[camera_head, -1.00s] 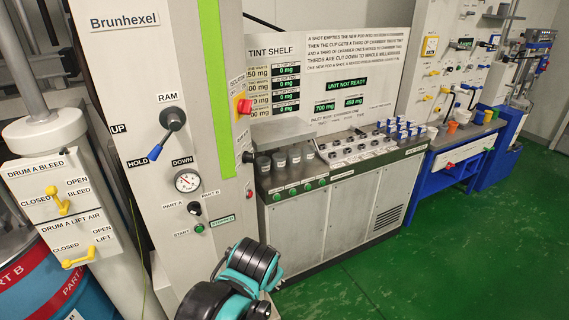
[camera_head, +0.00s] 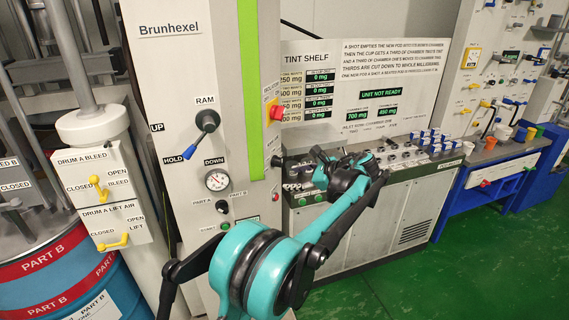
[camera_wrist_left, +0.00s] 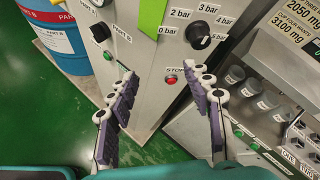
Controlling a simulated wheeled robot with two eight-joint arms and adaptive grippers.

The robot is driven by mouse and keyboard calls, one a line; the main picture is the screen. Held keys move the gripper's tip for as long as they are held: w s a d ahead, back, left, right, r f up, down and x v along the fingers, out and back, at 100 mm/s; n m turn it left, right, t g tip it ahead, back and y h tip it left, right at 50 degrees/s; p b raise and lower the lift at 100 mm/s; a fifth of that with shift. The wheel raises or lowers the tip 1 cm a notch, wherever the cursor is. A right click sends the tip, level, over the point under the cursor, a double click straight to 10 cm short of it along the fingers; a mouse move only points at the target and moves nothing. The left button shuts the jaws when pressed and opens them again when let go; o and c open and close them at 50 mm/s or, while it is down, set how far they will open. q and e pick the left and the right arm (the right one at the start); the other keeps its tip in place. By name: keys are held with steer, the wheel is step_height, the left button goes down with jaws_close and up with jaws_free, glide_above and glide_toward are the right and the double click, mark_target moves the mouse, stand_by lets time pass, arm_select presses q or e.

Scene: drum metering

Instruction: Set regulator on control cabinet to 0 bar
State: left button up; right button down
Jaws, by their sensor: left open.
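The regulator (camera_wrist_left: 198,34) is a black round knob on the side face of the grey control cabinet (camera_wrist_left: 145,60). Labels from 0 bar to 5 bar ring it. A pale mark shows on its lower right, near the 5 bar label; the exact setting is hard to read. In the head view the knob (camera_head: 277,160) is small and dark on the cabinet's right side. My left gripper (camera_wrist_left: 163,78) is open and empty, its purple-padded fingers below the knob and apart from it. In the head view, the left gripper (camera_head: 302,170) is small, close to the cabinet's side.
A red stop button (camera_wrist_left: 172,80) lies between the fingers in the wrist view. A red and yellow isolator switch (camera_head: 276,110) sits above the regulator. The tint shelf bench (camera_head: 375,225), with cups and knobs, stands close on the right. Green floor (camera_head: 480,265) is clear in front.

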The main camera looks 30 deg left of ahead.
mark_target(282, 164)
arm_select(q)
steer(key=w+a+f+m+g+y+p, duration=0.1)
steer(key=w+f+m+g+y, duration=0.25)
steer(key=w+y, duration=0.4)
steer(key=shift+m+h, duration=0.45)
steer(key=shift+h, duration=0.2)
steer(key=a, duration=0.2)
steer(key=a+b, duration=0.1)
steer(key=a, duration=0.2)
steer(key=a+r, duration=0.1)
steer(key=a, duration=0.2)
steer(key=shift+w, duration=0.35)
steer(key=shift+c, duration=0.2)
steer(key=c, duration=1.1)
